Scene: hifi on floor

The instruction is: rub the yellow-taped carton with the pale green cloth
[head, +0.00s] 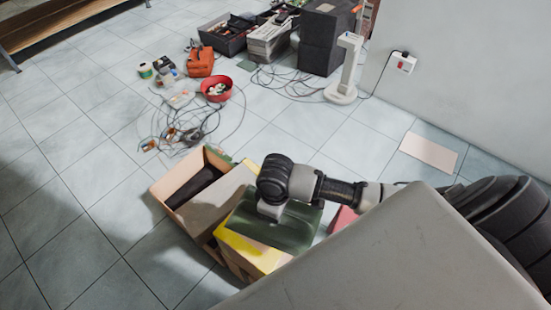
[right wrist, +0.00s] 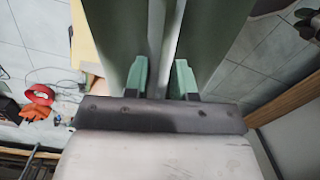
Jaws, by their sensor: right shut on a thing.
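The green cloth (head: 285,232) lies draped on top of the yellow-taped carton (head: 250,256) in the head view and hides much of its top. My right gripper (head: 268,210) is over the cloth and shut on it. In the right wrist view the cloth (right wrist: 220,35) rises in folds around the fingertips of my right gripper (right wrist: 160,75). A pale yellow strip, apparently the carton (right wrist: 86,40), shows to the left of the cloth there. My left gripper is not in view.
An open brown box (head: 180,192) with a dark object inside and a grey-topped box (head: 217,200) stand left of the carton. Tangled cables, a red bowl (head: 216,88) and an orange bag (head: 200,62) lie farther back. Tiled floor at left is clear.

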